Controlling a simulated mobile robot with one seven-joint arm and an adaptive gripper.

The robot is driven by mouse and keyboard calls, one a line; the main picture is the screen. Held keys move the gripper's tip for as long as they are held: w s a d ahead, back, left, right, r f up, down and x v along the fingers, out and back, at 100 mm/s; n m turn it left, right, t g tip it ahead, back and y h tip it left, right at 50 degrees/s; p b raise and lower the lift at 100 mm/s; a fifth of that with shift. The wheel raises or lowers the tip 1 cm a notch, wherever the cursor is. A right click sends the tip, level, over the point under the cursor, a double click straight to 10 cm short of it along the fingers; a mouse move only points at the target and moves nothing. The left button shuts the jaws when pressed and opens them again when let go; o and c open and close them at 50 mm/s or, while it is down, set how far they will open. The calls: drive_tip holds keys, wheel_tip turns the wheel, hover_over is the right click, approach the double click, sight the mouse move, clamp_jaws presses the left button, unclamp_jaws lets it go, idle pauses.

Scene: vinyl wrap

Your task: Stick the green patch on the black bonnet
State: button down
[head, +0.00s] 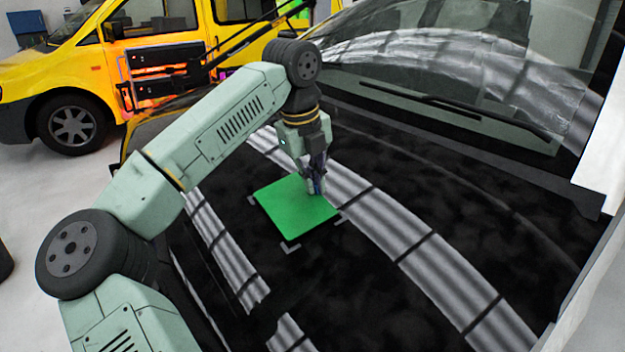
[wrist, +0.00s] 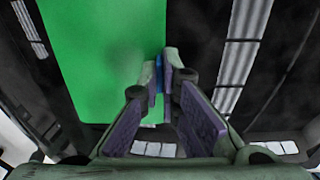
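The green patch (head: 293,210) is a flat square over the black bonnet (head: 400,290), between two grey reflected bands. Pale corner marks show around it; I cannot tell whether it lies flat or hovers slightly. In the wrist view the patch (wrist: 100,60) fills the upper left. My gripper (head: 316,188) points down at the patch's right edge. In the wrist view my gripper's fingertips (wrist: 160,72) are close together on a small blue tab (wrist: 159,74) at that edge. The fingers hide part of the tab and its join to the patch.
The windscreen (head: 450,70) and wiper (head: 460,105) lie behind the patch. A yellow van (head: 70,80) stands at the back left. A white panel edge (head: 600,150) is at the far right. The bonnet around the patch is clear.

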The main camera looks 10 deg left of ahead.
drive_tip(key=shift+w+f+b, duration=0.1)
drive_tip(key=shift+f+b, duration=0.4)
drive_tip(key=shift+f, duration=0.2)
idle(1.1)
drive_tip(key=c, duration=2.3)
unclamp_jaws()
drive_tip(key=o, duration=0.6)
drive_tip(key=shift+r, duration=0.1)
drive_tip(key=v, duration=1.2)
